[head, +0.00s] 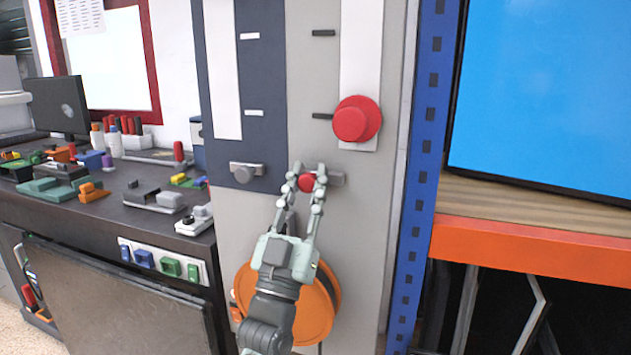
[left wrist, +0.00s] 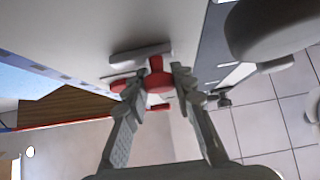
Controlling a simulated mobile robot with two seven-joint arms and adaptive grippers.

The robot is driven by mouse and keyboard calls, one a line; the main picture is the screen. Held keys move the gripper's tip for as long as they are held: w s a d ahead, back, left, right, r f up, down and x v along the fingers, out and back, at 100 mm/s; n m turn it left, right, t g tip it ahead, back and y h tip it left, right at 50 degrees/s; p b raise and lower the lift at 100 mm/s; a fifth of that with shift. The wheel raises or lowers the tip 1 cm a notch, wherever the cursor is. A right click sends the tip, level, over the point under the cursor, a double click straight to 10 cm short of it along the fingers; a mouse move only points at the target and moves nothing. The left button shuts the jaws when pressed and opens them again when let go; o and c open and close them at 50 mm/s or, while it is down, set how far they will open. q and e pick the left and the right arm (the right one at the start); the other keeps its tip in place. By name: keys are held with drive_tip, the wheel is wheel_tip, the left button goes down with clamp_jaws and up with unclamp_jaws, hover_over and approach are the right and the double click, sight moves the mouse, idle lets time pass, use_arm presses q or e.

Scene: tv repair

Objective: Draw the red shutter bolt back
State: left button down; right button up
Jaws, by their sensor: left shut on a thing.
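The red shutter bolt (head: 307,182) is a small round red knob on a short grey slide plate (head: 337,179), on the light grey panel in the middle of the head view. My left gripper (head: 307,172) has its two fingers on either side of the knob, shut on it. In the left wrist view the red knob (left wrist: 158,82) sits between the fingertips (left wrist: 160,76), with its grey plate (left wrist: 141,53) behind it. The fingers partly cover the bolt. My right gripper is in neither view.
A large red knob (head: 357,119) sits on a white strip above the bolt. A grey bolt (head: 244,174) is on the dark panel to the left. An orange disc (head: 318,304) is below, behind my arm. A blue upright (head: 416,185) and a screen (head: 545,95) stand to the right.

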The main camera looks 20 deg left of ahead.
use_arm(q)
drive_tip(key=shift+a, duration=1)
drive_tip(key=c, duration=1.7)
unclamp_jaws()
drive_tip(key=o, duration=0.5)
drive_tip(key=shift+a, duration=0.15)
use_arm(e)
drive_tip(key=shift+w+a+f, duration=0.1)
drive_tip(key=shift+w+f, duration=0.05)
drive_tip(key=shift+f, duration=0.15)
use_arm(q)
drive_tip(key=v, duration=1.2)
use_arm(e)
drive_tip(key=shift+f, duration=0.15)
